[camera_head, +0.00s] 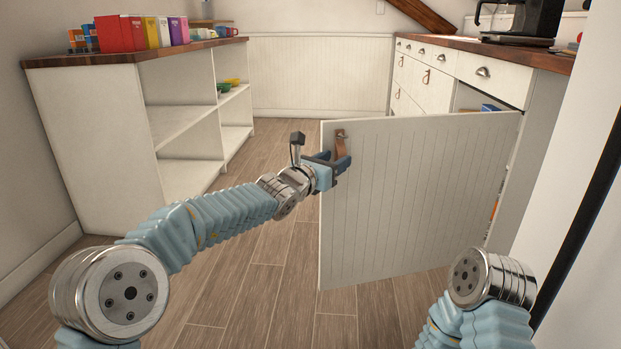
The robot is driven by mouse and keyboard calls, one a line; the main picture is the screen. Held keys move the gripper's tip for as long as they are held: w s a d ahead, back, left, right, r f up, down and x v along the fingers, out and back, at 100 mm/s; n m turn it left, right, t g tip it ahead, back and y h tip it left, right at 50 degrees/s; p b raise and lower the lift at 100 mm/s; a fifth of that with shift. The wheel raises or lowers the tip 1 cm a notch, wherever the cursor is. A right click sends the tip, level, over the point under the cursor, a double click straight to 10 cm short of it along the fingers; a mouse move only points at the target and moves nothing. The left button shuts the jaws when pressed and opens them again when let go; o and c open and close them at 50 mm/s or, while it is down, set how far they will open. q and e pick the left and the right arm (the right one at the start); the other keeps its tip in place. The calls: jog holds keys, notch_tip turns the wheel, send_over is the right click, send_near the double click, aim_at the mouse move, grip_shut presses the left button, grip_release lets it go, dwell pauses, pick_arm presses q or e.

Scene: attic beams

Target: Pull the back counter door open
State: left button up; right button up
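The back counter door (425,190) is a white panelled door, swung well out from the counter on the right, with its hinged side at the right. A brown leather strap handle (341,143) hangs near its top left corner. My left gripper (343,163) is at that strap, and its dark fingers overlap the strap's lower end. The fingers look closed around the strap. My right gripper is not in view; only part of my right arm shows at the bottom right.
The back counter (480,52) has drawers and a coffee maker (522,20) on top. A white shelf unit (110,130) with colourful boxes stands at the left. Wooden floor (265,250) lies clear between them. A pale wall edge stands close at the right.

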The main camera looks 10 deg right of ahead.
pick_arm(q)
jog(key=w+a+v, duration=0.1)
jog(key=v, duration=0.8)
jog(key=shift+s+b, duration=0.25)
jog(key=shift+b, duration=0.05)
jog(key=shift+a+r, duration=0.1)
jog(key=shift+a, duration=0.05)
